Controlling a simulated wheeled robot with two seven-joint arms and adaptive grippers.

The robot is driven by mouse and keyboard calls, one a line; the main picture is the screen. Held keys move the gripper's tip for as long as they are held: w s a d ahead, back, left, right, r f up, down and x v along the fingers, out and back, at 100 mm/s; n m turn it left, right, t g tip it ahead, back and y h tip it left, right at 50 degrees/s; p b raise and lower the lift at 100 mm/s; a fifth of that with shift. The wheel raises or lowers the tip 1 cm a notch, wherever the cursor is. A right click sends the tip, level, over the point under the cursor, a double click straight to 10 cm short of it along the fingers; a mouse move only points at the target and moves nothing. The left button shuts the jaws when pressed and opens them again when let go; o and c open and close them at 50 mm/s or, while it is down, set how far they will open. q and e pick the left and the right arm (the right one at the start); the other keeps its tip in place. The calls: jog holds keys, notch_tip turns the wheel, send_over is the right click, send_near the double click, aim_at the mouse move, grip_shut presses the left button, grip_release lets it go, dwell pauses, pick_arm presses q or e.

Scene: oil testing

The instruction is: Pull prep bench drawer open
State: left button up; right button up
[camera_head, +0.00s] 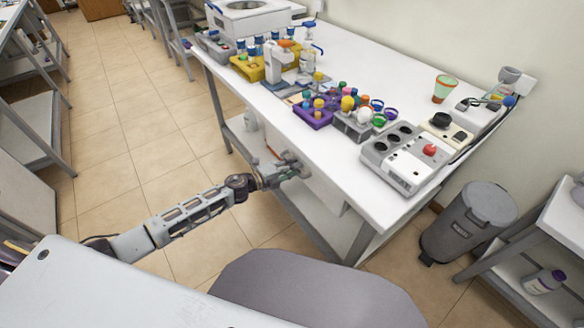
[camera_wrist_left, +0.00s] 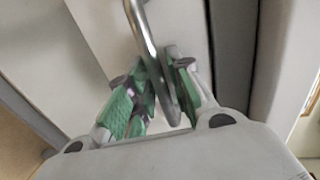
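The prep bench (camera_head: 290,135) is a long white table on grey legs, running across the head view. Its drawer sits under the near edge, and its pale front (camera_head: 325,188) is partly hidden by my left gripper. My left gripper (camera_head: 290,168) is at that front, below the bench top. In the left wrist view, the drawer's curved metal handle (camera_wrist_left: 146,35) runs between the green-padded fingers of the gripper (camera_wrist_left: 164,80). The fingertips close in on both sides of the handle, against the pale drawer front (camera_wrist_left: 95,35). My right gripper is not in view.
The bench top holds a control box with a red knob (camera_head: 405,160), a purple rack (camera_head: 313,116), a yellow rack (camera_head: 250,68) and a green-orange cup (camera_head: 444,88). A grey bin (camera_head: 470,222) stands to the right. The tiled floor (camera_head: 130,130) at left is clear.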

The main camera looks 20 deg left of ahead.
pick_arm(q)
grip_shut()
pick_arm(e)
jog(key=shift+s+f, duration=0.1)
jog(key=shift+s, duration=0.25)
pick_arm(q)
jog(key=shift+s+a, duration=0.1)
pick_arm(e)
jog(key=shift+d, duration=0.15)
